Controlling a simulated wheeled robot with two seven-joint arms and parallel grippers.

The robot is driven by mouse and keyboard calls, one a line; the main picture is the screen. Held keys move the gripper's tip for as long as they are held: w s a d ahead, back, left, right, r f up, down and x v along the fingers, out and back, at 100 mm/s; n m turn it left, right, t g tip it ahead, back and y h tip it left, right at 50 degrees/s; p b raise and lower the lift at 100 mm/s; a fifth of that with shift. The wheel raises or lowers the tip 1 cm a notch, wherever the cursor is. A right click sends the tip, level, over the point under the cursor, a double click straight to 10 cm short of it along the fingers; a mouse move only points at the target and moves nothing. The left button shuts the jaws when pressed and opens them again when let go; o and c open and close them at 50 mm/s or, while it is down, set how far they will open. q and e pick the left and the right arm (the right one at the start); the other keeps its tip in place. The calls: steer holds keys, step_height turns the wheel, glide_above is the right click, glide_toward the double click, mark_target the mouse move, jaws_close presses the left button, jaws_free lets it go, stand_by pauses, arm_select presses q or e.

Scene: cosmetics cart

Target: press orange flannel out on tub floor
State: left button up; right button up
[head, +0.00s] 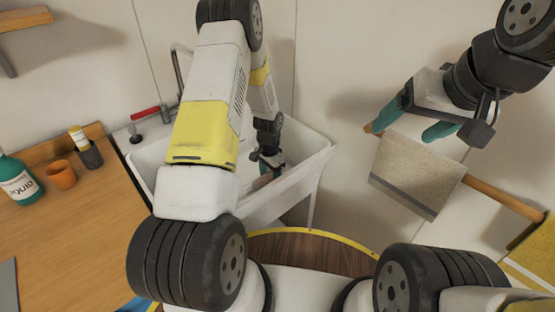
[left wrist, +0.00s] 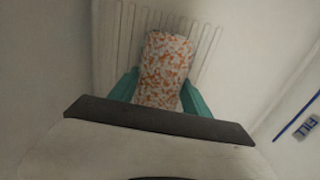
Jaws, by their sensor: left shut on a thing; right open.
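The orange flannel (left wrist: 163,68), white with orange patches, shows in the left wrist view between the green fingers of my left gripper (left wrist: 159,92), which is shut on it. Beyond it is the ribbed floor of the white tub (head: 312,162). I cannot tell whether the flannel touches that floor. In the head view my left arm reaches into the tub and hides much of it; the left gripper (head: 266,170) is low inside, with the flannel mostly hidden. My right gripper (head: 405,132) is open and empty in the air, near the wall at the upper right.
A beige towel (head: 415,172) hangs on a wooden rail (head: 503,198) below my right gripper. A wooden counter (head: 85,235) at left holds a green bottle (head: 18,182), an orange cup (head: 61,175) and a grey holder (head: 90,156). A tap (head: 180,68) rises behind the tub.

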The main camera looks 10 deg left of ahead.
arm_select(q)
steer(key=shift+s+f, duration=0.1)
steer(key=shift+f, duration=0.6)
stand_by(4.2)
stand_by(0.4)
step_height(320, 180, up, 15)
steer(key=shift+r, duration=0.15)
stand_by(1.0)
stand_by(0.4)
